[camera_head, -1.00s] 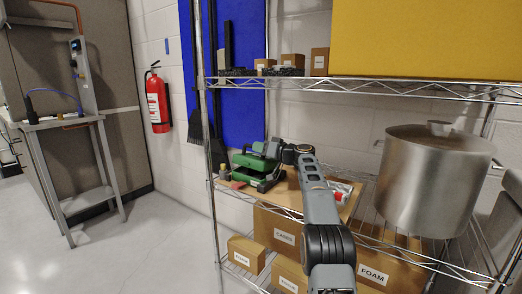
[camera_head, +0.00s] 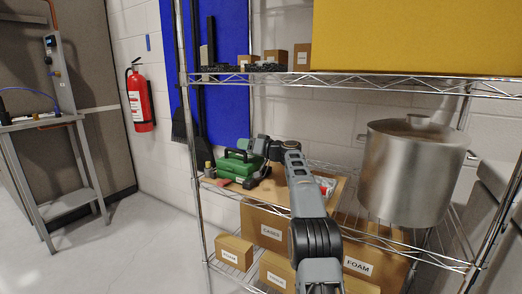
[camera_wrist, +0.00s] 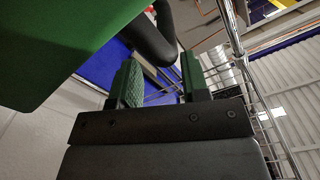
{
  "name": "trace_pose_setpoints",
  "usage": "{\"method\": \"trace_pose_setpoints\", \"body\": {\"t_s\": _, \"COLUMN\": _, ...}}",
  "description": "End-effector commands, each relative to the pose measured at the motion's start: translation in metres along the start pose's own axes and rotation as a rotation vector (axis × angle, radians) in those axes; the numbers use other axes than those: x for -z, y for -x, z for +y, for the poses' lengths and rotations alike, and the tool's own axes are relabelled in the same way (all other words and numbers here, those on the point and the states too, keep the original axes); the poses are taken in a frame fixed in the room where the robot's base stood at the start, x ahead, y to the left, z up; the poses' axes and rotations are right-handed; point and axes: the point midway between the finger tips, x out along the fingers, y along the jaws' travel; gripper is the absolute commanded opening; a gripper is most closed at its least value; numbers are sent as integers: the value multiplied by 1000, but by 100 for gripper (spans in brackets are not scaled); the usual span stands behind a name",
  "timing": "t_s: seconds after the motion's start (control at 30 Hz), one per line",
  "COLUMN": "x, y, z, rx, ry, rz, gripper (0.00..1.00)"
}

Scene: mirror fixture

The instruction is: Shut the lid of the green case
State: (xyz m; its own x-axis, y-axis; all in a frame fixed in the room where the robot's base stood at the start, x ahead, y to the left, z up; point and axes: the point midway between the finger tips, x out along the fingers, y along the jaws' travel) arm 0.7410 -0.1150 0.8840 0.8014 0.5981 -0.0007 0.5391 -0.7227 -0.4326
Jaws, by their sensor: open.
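The green case (camera_head: 236,168) sits on the wooden board of the middle shelf, toward its left end. A dark handle shows near its top. The lid's angle is too small to tell. My gripper reaches the case's right side from above, with its fingers hidden in the head view. In the wrist view my gripper (camera_wrist: 162,78) is open, its two green-padded fingers apart with nothing clearly between them. A large green surface of the case (camera_wrist: 60,45) fills the upper left there, close to the left finger. A dark curved bar (camera_wrist: 151,38) shows just beyond the left fingertip.
A fire extinguisher (camera_head: 140,98) hangs on the wall. A large steel pot (camera_head: 412,172) stands at the right of the shelf. Small bottles (camera_head: 208,169) stand left of the case. Cardboard boxes (camera_head: 264,228) fill the lower shelf. The upper shelf (camera_head: 330,82) overhangs the case.

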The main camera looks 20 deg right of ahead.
Motion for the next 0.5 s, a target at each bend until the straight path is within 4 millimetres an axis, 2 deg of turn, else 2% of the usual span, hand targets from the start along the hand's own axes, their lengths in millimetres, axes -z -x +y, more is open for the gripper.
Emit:
{"method": "trace_pose_setpoints", "body": {"t_s": 0.3, "x": 0, "y": 64, "z": 0, "rx": -2, "ry": 1, "rz": 1, "gripper": 42}}
{"method": "trace_pose_setpoints", "body": {"t_s": 0.5, "x": 0, "y": 98, "z": -1, "rx": 0, "ry": -1, "rz": 1, "gripper": 42}}
